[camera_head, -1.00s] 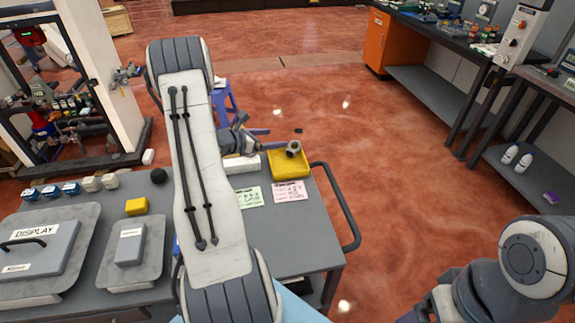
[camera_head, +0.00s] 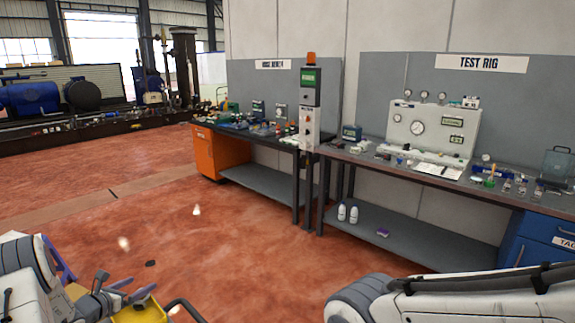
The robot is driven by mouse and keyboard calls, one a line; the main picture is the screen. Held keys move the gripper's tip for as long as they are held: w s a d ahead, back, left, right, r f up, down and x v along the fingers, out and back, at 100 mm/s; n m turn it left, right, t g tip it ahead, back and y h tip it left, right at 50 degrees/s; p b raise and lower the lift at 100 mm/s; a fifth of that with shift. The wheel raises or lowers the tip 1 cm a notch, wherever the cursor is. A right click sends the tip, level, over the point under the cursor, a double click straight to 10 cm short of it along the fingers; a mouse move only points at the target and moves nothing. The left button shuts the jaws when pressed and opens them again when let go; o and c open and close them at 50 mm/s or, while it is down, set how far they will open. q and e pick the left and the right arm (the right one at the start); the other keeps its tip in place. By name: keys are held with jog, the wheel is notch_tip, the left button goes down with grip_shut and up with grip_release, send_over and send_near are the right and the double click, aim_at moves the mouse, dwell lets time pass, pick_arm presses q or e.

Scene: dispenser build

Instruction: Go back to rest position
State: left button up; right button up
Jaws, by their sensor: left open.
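My left gripper (camera_head: 138,287) is at the lower left, open, with nothing seen between its fingers. It is just above and beside a yellow tray (camera_head: 148,314), which is cut off by the bottom edge. I cannot tell whether they touch. My left arm fills the lower left corner. My right arm lies across the lower right, and its gripper is out of view.
A dark workbench (camera_head: 262,136) with an orange cabinet (camera_head: 218,155) stands ahead. A dark cart rail (camera_head: 186,308) is by the tray.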

pick_arm(q)
jog(key=shift+s+a+r+p, duration=0.1)
jog(key=shift+r+p, duration=0.25)
jog(key=shift+r, duration=1.05)
jog(key=shift+a+r+p, duration=0.1)
jog(key=shift+r+p, duration=0.2)
jog(key=shift+r, duration=1.05)
